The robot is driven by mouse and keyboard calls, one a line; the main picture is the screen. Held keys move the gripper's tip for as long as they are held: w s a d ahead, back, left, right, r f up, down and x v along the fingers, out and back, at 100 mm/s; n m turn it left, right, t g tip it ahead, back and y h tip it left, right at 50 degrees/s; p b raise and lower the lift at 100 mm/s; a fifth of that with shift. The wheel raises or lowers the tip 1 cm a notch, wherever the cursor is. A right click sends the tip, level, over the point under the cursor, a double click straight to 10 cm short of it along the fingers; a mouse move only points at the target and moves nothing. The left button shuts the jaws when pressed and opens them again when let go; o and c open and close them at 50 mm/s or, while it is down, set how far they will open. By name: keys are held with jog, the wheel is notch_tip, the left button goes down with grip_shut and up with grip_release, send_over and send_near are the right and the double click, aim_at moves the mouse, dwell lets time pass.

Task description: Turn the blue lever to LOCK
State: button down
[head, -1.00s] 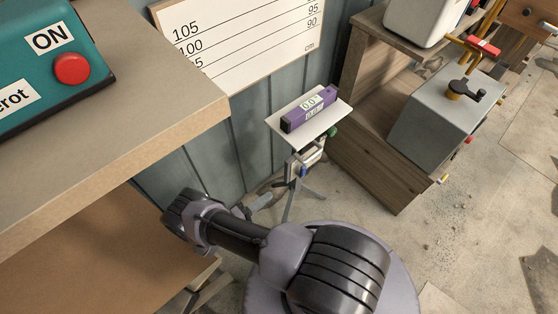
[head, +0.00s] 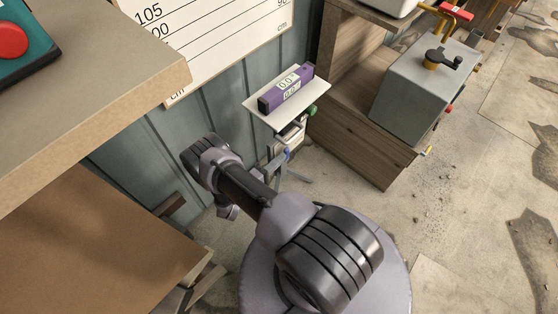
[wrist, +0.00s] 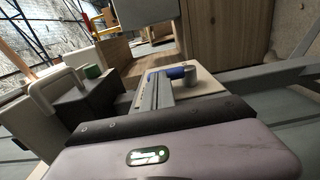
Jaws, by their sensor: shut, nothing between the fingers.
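The blue lever (head: 287,154) is a tiny blue spot low on the stand in the head view. In the wrist view the blue lever (wrist: 175,72) sticks out to the left of a grey round hub (wrist: 193,77) on a cream plate (wrist: 210,88). My gripper (wrist: 157,80) is shut and empty, its grey fingers pointing at the lever. Its tip overlaps the lever's near side in the picture; I cannot tell whether they touch. No LOCK mark is readable.
A purple level with a display (head: 287,88) lies on the stand's white top (head: 262,113), with a green knob (head: 311,111) below. A wooden cabinet (head: 355,145) bearing a grey box (head: 415,95) stands right. A worktop (head: 90,110) juts in at left. Open floor (head: 460,200) lies right.

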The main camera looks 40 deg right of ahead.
aim_at(288, 148)
jog(key=shift+r, duration=0.15)
jog(key=d+r+y+p, duration=0.1)
jog(key=y+p, duration=0.1)
jog(key=p, duration=0.2)
jog(key=d+r+y+p, duration=0.1)
jog(key=y+p, duration=0.1)
jog(key=p, duration=0.3)
jog(key=shift+w+d+y, duration=0.1)
jog(key=shift+y, duration=0.2)
jog(key=shift+d+y+p, duration=0.5)
jog(key=shift+y+p, duration=0.4)
jog(key=shift+p, duration=0.35)
jog(key=shift+d+f+y+p, duration=0.1)
jog(key=shift+d+y+p, duration=0.35)
jog(key=shift+y, duration=0.25)
jog(key=shift+w+d+f, duration=0.1)
jog(key=shift+d+f, duration=0.15)
jog(key=shift+d, duration=0.3)
jog(key=shift+w+d, duration=0.1)
